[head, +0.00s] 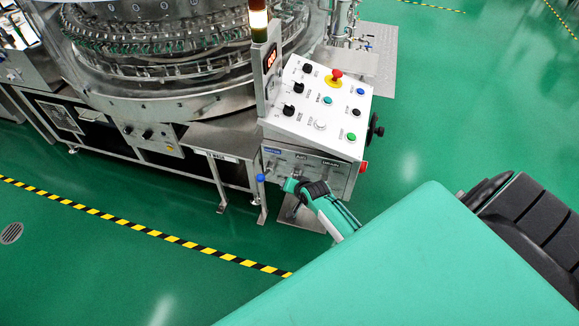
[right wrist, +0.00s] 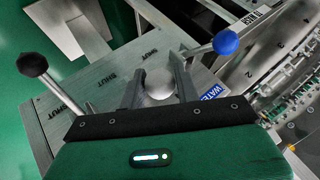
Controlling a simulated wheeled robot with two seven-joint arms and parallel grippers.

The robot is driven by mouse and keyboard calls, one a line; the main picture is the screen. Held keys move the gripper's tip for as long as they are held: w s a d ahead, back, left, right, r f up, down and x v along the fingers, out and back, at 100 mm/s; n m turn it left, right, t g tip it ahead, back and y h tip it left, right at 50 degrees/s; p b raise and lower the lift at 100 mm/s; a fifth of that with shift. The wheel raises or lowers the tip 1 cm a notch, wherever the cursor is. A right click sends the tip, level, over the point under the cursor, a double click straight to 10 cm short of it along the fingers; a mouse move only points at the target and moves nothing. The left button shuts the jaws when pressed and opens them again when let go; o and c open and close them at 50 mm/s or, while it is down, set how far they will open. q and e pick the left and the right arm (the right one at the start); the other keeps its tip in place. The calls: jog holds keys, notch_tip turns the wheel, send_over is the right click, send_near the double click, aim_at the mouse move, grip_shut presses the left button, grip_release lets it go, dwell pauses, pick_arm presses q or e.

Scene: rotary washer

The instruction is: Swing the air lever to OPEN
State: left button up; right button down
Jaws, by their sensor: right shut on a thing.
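My left gripper is not in view.
The blue-knobbed water lever (right wrist: 226,42) is close to the right finger in the wrist view. A dark-knobbed lever (right wrist: 33,63) is at the left. The control console (head: 317,107) and the rotary washer (head: 160,60) stand behind. Green floor lies open around them.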

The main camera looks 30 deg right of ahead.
jog(key=shift+w+d+r, duration=0.3)
jog(key=shift+w+r, duration=0.1)
jog(key=shift+r, duration=0.2)
jog(key=c, duration=1.1)
grip_release()
jog(key=shift+o, duration=0.2)
jog(key=shift+s+f, duration=0.1)
jog(key=shift+s+a+f, duration=0.1)
jog(key=shift+f, duration=0.05)
jog(key=v, duration=1.4)
jog(key=shift+f, duration=0.1)
